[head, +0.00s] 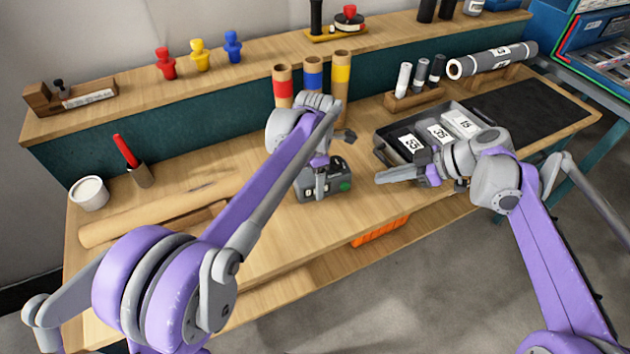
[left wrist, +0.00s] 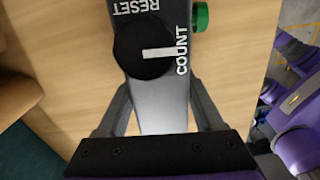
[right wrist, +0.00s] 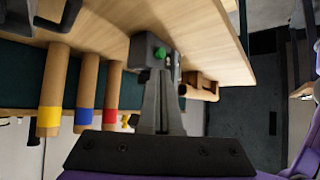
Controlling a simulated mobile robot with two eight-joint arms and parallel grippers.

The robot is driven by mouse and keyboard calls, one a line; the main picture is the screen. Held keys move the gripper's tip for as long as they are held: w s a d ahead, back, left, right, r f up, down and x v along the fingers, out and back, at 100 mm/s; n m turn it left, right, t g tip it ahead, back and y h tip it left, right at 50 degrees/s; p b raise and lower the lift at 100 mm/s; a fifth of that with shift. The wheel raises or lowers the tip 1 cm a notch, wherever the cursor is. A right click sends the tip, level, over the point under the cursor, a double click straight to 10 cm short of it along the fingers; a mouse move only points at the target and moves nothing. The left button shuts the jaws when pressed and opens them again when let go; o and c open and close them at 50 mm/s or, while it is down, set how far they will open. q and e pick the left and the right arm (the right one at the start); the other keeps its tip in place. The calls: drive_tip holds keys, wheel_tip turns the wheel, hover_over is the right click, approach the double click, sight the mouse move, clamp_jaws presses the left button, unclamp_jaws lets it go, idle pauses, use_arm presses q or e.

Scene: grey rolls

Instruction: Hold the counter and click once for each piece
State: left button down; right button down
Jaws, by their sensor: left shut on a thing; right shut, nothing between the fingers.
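The counter (head: 312,192) is a dark grey box on the bench with a green button (head: 345,187) on its right end. In the left wrist view it shows RESET and COUNT labels, a black knob (left wrist: 140,48) and the green button (left wrist: 201,17). My left gripper (head: 318,178) is shut on the counter, a finger on each side. My right gripper (head: 382,178) is shut and empty, to the right of the counter. In the right wrist view its closed fingertips (right wrist: 160,75) point at the counter's green-button end; I cannot tell whether they touch it.
Tubes with red, blue and yellow bands (head: 313,80) stand behind the counter. A long brown roll (head: 150,212) lies at left. The bench front edge is close to the counter.

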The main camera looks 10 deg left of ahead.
sight(344, 186)
drive_tip(key=s+d+f+n+t+h, duration=0.1)
drive_tip(key=s+d+f+n+h, duration=0.25)
drive_tip(key=f+n+h, duration=0.35)
drive_tip(key=s+d+f+n+t+h, duration=0.1)
drive_tip(key=s+d+f+n+h, duration=0.1)
drive_tip(key=s+f+n+h, duration=0.5)
drive_tip(key=a+r+n+t, duration=0.2)
drive_tip(key=n+t, duration=0.1)
drive_tip(key=a+r+n+t+y, duration=0.1)
drive_tip(key=a+r+n+t, duration=0.2)
drive_tip(key=t, duration=0.1)
drive_tip(key=a+r+n+t, duration=0.2)
drive_tip(key=a+t, duration=0.1)
drive_tip(key=t, duration=0.1)
drive_tip(key=shift+s+r+n, duration=0.15)
drive_tip(key=shift+s+n, duration=0.1)
drive_tip(key=shift+n, duration=0.15)
drive_tip(key=shift+w+a, duration=0.85)
drive_tip(key=shift+w, duration=0.35)
drive_tip(key=shift+w+a, duration=0.8)
drive_tip(key=shift+w, duration=0.45)
drive_tip(key=shift+w+a, duration=0.85)
drive_tip(key=shift+w, duration=0.35)
